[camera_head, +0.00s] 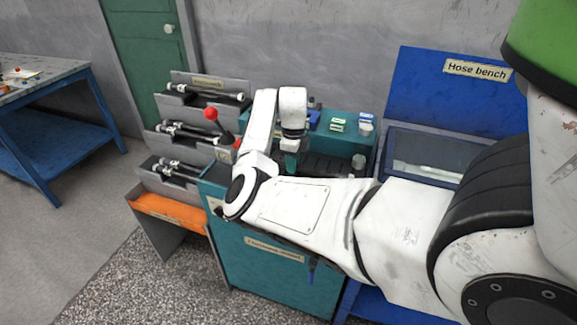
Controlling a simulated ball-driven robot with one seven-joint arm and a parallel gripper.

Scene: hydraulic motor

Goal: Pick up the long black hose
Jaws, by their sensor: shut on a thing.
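My gripper (291,143) hangs down from the white end of my arm, over the teal bench (337,142). It is shut on a small, dark teal-green thing (291,162); my forearm hides what lies below, and I cannot tell what the thing is. Black hoses with pale metal ends lie on the stepped grey rack at the left. The longest-looking black hose (212,93) lies on the top step. Shorter hoses lie on the middle step (186,131) and the lower step (176,168). My gripper is apart from them, to their right.
A red-knobbed lever (211,114) stands between the rack (187,187) and my arm. The blue hose bench (430,92) is at the right. A blue table (60,72) stands far left.

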